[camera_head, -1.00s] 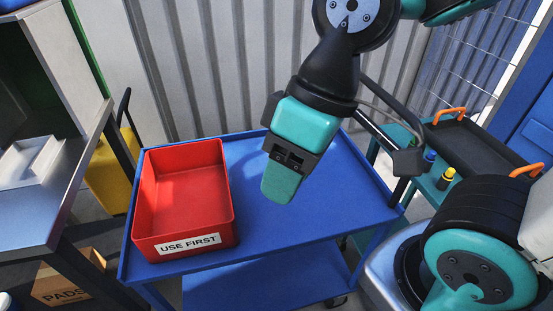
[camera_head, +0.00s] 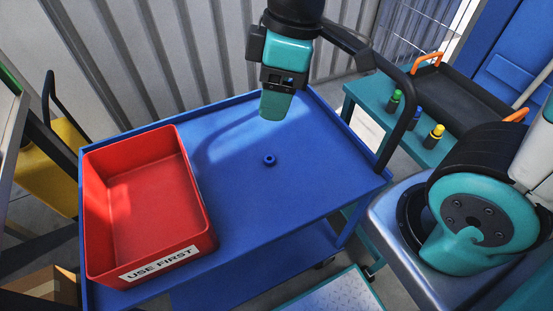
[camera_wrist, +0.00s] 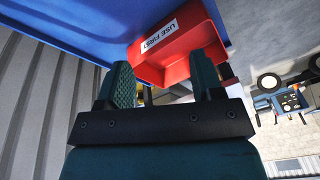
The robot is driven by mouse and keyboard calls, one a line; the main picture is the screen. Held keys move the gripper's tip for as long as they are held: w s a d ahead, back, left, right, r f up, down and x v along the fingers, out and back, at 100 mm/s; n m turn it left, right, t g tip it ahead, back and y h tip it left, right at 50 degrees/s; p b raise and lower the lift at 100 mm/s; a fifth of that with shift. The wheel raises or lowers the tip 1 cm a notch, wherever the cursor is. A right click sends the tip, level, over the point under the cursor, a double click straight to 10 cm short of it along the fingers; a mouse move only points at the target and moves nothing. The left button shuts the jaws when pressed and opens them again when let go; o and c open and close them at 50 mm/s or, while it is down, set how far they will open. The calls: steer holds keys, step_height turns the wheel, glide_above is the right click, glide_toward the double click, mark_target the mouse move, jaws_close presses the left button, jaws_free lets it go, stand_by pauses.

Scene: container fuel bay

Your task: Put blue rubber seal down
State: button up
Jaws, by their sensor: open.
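The blue rubber seal (camera_head: 269,160) is a small dark blue ring. It lies flat on the blue cart top (camera_head: 300,190), to the right of the red bin (camera_head: 150,215) and apart from it. My gripper (camera_head: 272,108) is in the air above the far part of the cart, beyond the seal and clear of it. In the wrist view my gripper's two fingers (camera_wrist: 163,88) stand apart with nothing between them. The seal cannot be made out in the wrist view.
The red bin, labelled USE FIRST, looks empty. A black cart handle (camera_head: 402,120) rises at the right end. Several small capped bottles, one yellow-capped (camera_head: 434,136), stand on a teal trolley at the right. The cart top around the seal is clear.

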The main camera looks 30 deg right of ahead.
steer(key=w+d+f+n+h+b, duration=0.2)
steer(key=w+d+f+n+h, duration=0.1)
steer(key=w+f+n, duration=0.65)
glide_above(269, 159)
steer(key=shift+m, duration=0.45)
step_height(269, 159, down, 13)
steer(key=shift+w+r+b, duration=0.15)
steer(key=shift+b, duration=0.2)
steer(key=shift+f, duration=3.15)
steer(key=c, duration=1.1)
steer(key=shift+o, duration=0.2)
steer(key=shift+r, duration=0.1)
